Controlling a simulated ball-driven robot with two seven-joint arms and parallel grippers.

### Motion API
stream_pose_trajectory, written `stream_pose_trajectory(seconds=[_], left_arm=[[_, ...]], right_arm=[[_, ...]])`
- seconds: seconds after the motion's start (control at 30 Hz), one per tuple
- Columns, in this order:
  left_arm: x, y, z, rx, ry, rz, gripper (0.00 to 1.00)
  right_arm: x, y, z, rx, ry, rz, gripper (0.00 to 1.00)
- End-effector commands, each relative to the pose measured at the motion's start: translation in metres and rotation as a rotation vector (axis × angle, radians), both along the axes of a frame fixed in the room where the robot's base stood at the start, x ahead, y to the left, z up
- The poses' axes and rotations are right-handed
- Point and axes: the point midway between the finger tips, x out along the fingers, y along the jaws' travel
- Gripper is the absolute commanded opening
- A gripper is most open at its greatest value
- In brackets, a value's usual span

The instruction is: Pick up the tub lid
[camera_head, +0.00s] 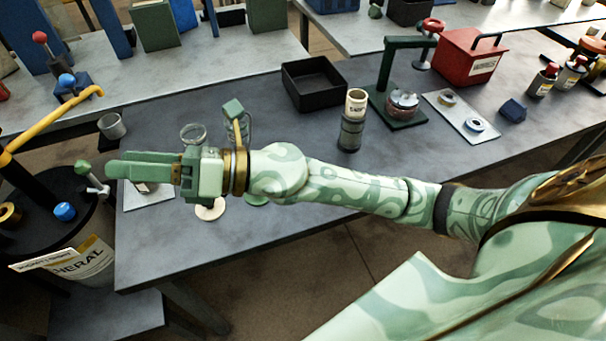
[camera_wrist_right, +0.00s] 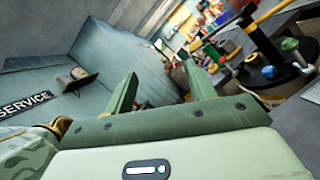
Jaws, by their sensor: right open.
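My right gripper (camera_head: 113,164) reaches in from the right across the dark table. Its two green fingers point left, past the table's left edge toward a drum. In the right wrist view the fingers (camera_wrist_right: 160,70) are apart with nothing held between them. A pale cream disc (camera_head: 210,211) lies on the table just below the gripper body, partly hidden by it. A green disc (camera_head: 257,201) lies beside it under my forearm. Either could be the tub lid; I cannot tell which. My left gripper is not in view.
A labelled drum (camera_head: 95,259) with a yellow-handled pump (camera_head: 52,121) stands at the left. A metal cup (camera_head: 111,126), a glass jar (camera_head: 193,132), a black tray (camera_head: 342,92), a dark canister (camera_head: 350,133) and a green stand (camera_head: 384,72) occupy the table. The front right tabletop is fairly clear.

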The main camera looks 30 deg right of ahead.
Motion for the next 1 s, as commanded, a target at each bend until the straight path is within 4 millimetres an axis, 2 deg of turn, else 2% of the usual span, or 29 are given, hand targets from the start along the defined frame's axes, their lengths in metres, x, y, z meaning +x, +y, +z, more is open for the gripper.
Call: stream_pose_trajectory(seconds=[0.07,0.1,0.17,0.2,0.27,0.3,0.4,0.5,0.53,0.6,0.7,0.77,1.0], left_arm=[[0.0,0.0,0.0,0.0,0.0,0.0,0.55],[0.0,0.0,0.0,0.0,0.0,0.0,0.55],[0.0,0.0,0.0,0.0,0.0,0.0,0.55],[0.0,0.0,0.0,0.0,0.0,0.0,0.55],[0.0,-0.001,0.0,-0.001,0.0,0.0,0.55],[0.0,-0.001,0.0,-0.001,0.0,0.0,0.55],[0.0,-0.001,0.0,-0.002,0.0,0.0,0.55],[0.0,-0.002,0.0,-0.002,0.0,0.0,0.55],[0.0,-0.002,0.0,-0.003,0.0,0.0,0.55],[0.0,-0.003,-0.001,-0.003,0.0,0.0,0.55],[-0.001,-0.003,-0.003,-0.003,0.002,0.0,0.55],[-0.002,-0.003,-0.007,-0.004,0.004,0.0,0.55],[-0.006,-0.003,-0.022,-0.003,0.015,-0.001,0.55]], right_arm=[[-0.014,0.013,-0.024,-0.305,-0.232,0.181,0.55],[-0.018,0.01,-0.044,-0.473,-0.332,0.272,0.55],[-0.015,-0.01,-0.076,-0.733,-0.451,0.396,0.55],[-0.008,-0.033,-0.095,-0.908,-0.505,0.471,0.55],[0.008,-0.078,-0.117,-1.161,-0.544,0.565,0.55],[0.018,-0.112,-0.125,-1.315,-0.542,0.617,0.55],[0.04,-0.194,-0.125,-1.627,-0.466,0.702,0.55],[0.049,-0.253,-0.112,-1.817,-0.357,0.737,0.55],[0.05,-0.266,-0.108,-1.854,-0.327,0.744,0.55],[0.051,-0.286,-0.103,-1.908,-0.277,0.752,0.55],[0.051,-0.297,-0.108,-1.937,-0.243,0.758,0.55],[0.05,-0.297,-0.12,-1.938,-0.24,0.761,0.55],[0.05,-0.295,-0.181,-1.934,-0.242,0.763,0.55]])
